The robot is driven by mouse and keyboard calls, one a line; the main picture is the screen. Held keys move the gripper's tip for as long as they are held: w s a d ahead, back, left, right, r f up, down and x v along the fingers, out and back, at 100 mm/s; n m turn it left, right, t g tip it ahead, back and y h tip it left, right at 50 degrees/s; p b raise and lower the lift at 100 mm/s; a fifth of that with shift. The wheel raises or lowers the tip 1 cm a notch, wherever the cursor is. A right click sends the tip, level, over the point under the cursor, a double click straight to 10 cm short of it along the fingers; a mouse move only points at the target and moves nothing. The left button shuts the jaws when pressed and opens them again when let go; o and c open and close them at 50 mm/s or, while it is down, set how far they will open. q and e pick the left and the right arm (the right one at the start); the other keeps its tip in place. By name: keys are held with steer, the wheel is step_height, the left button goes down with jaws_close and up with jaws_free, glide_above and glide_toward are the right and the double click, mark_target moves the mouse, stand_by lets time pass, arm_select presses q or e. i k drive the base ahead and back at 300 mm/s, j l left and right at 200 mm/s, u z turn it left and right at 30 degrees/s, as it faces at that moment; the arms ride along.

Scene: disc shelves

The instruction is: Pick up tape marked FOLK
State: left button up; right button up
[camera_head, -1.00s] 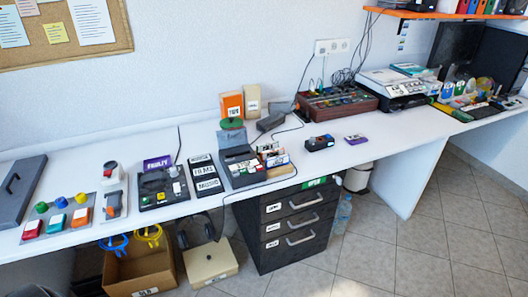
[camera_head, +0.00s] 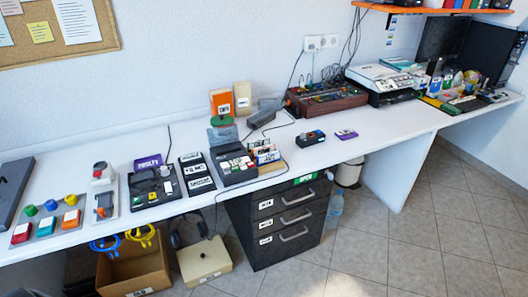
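No label reading FOLK is legible at this size, so I cannot tell which tape it is. Several small upright cases with coloured labels stand in a small rack (camera_head: 265,154) at the middle of the white desk. A small purple tape-like item (camera_head: 345,135) lies flat further right, its label unreadable. A black box with white labels (camera_head: 196,173) and a dark device with white and coloured parts (camera_head: 233,164) stand left of the rack. Neither of my grippers is in view.
A black drawer cabinet (camera_head: 290,222) stands under the desk (camera_head: 375,132), with an open cardboard box (camera_head: 134,268) to its left. A purple FAULTY sign (camera_head: 148,162) and button panel (camera_head: 48,226) sit at left. Tiled floor (camera_head: 400,250) is clear at front right.

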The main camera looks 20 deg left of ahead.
mark_target(251, 145)
steer(key=i+u, duration=0.25)
steer(key=i, duration=0.15)
steer(key=i+l+u, duration=0.1)
steer(key=i+u, duration=0.15)
steer(key=i, duration=0.2)
steer(key=i+l+u, duration=0.25)
steer(key=i, duration=0.15)
steer(key=j, duration=0.1)
